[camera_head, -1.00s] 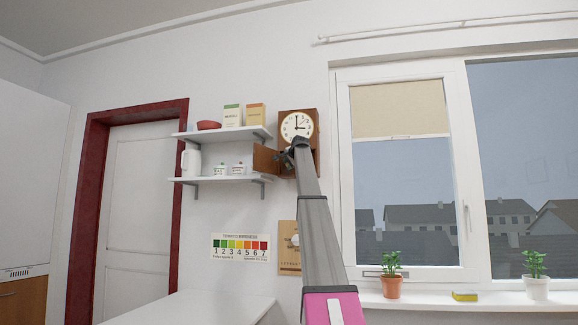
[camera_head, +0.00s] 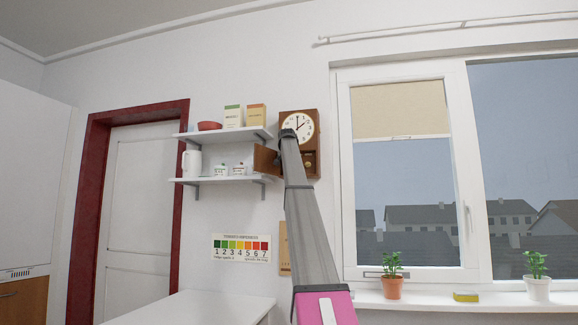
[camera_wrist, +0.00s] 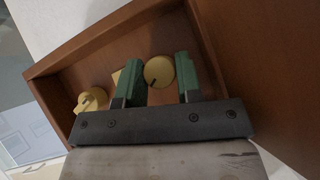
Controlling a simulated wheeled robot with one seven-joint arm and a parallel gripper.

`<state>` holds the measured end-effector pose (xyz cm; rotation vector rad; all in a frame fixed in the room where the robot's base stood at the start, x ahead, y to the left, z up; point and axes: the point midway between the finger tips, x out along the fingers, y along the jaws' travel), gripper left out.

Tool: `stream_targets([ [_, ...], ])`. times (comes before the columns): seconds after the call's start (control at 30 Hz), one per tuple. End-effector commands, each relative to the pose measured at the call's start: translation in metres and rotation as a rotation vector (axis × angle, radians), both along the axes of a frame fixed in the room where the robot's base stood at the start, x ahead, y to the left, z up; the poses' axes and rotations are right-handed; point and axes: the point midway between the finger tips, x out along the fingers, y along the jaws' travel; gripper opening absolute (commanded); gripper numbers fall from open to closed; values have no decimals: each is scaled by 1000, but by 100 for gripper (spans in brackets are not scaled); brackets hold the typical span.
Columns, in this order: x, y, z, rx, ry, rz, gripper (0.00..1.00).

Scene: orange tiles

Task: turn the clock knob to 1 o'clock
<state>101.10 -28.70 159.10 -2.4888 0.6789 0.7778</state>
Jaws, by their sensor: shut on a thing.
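The brown wooden clock (camera_head: 314,142) hangs on the wall, its white dial (camera_head: 303,121) facing me. One hand points straight up at 12; the shorter one points to the upper right, near 1 or 2. Its side door (camera_head: 265,160) stands open to the left. In the wrist view, a round yellow knob (camera_wrist: 157,68) with a dark mark sits in the wooden case. My gripper (camera_wrist: 161,82) has its green fingers on both sides of this knob and is shut on it. A second yellow knob (camera_wrist: 92,99), with a raised grip, lies to the left. In the head view my arm hides the fingers.
Two white shelves (camera_head: 225,134) with boxes, a red bowl, a jug (camera_head: 191,163) and jars are just left of the clock. A window (camera_head: 403,190) is to the right, with potted plants on the sill. A white table (camera_head: 190,309) stands below. The open door borders the gripper closely.

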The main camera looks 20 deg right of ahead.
Motion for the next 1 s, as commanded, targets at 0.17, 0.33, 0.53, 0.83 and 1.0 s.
stream_targets([
  [0.17,-2,0,-3,-21,22,-2,9],
  [0.33,-2,0,-3,-25,25,-2,9],
  [0.53,-2,0,-3,-24,25,-2,9],
  [0.83,-1,0,-2,-25,21,-1,57],
  [1.0,-2,1,0,-25,20,-1,57],
])
